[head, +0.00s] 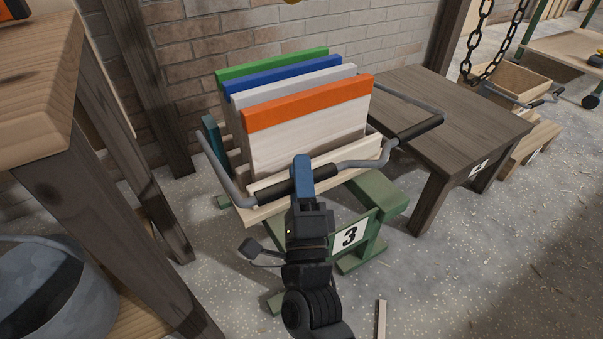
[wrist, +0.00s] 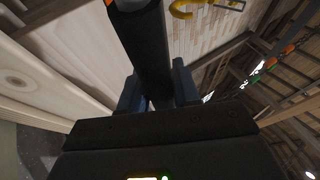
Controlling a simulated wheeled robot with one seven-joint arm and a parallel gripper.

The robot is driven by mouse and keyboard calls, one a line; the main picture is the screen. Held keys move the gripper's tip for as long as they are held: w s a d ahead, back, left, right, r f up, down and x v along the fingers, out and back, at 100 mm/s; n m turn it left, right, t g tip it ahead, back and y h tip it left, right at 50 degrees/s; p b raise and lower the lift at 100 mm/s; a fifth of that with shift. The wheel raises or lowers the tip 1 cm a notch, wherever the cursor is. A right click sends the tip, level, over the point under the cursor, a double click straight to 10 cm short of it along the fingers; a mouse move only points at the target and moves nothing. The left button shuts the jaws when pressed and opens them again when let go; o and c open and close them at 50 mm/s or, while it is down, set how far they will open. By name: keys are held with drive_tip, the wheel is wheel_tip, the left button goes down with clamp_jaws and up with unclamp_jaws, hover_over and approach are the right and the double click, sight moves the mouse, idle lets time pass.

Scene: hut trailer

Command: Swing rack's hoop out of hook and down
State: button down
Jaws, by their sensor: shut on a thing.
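The rack (head: 258,213) is a pale wooden tray on a green stand marked 3, holding several upright boards with green, blue, grey and orange top edges. Its hoop (head: 366,164) is a bent grey tube with a black grip (head: 270,190) along its front. The hoop lies low, across the rack's front and out to the right. My gripper (head: 302,173) is shut on the hoop's black grip, which also runs between the fingers in the wrist view (wrist: 150,50). A yellow hook (wrist: 187,8) shows at the top of the wrist view, apart from the hoop.
A dark wooden table (head: 450,110) stands close to the right, beside the hoop's right end. A wooden bench (head: 50,95) and a grey bucket (head: 50,290) are at left. A brick wall (head: 190,60) is behind. Floor at lower right is mostly clear.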

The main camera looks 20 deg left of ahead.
drive_tip(key=c, duration=0.9)
unclamp_jaws()
drive_tip(key=v, duration=0.7)
drive_tip(key=shift+s+f+p, duration=0.2)
drive_tip(key=shift+s+p, duration=0.1)
drive_tip(key=shift+p, duration=0.15)
drive_tip(key=shift+d, duration=0.1)
